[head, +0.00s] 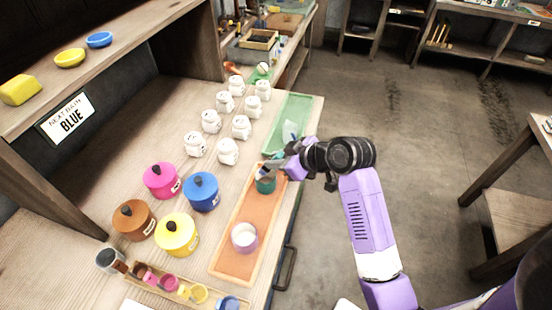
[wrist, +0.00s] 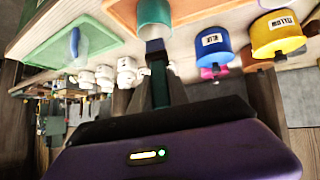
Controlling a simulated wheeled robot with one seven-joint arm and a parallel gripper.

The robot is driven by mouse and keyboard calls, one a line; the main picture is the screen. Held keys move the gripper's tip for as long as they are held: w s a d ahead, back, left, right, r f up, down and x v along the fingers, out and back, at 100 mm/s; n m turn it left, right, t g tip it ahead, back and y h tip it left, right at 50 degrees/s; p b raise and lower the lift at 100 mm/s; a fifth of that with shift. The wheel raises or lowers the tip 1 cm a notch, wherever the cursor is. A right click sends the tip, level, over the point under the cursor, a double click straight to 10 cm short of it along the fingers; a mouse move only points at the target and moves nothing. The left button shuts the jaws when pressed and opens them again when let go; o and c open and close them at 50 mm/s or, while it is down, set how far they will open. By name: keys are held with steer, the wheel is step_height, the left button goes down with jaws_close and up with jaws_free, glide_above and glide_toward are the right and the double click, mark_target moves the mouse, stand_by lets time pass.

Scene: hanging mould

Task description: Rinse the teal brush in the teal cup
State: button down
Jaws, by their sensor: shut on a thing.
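The teal cup (head: 265,185) stands at the far end of the orange tray (head: 234,205). It also shows at the top of the wrist view (wrist: 154,12), just past my fingers. My gripper (head: 272,169) is right at the cup's rim, above its opening. It is shut on a thin piece that I take for the teal brush; a small bluish bit (head: 262,170) of it shows by the fingertips. The rest of the brush is hidden by the fingers and the cup, so I cannot tell how deep its tip is. My gripper fingers (wrist: 158,65) look dark and close together in the wrist view.
A lilac cup (head: 245,237) stands at the tray's near end. A green tray (head: 292,112) with a pale pointed object lies beyond. Several white jars (head: 228,151) and lidded pots (head: 177,234) stand to the left. Open floor lies to the right.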

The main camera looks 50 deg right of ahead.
step_height(320, 180, down, 6)
steer(key=b, duration=0.3)
steer(key=shift+r, duration=0.1)
stand_by(0.6)
step_height(320, 180, up, 9)
steer(key=p, duration=0.8)
steer(key=shift+r+p, duration=0.15)
steer(key=shift+p, duration=0.25)
stand_by(1.9)
steer(key=shift+r, duration=2)
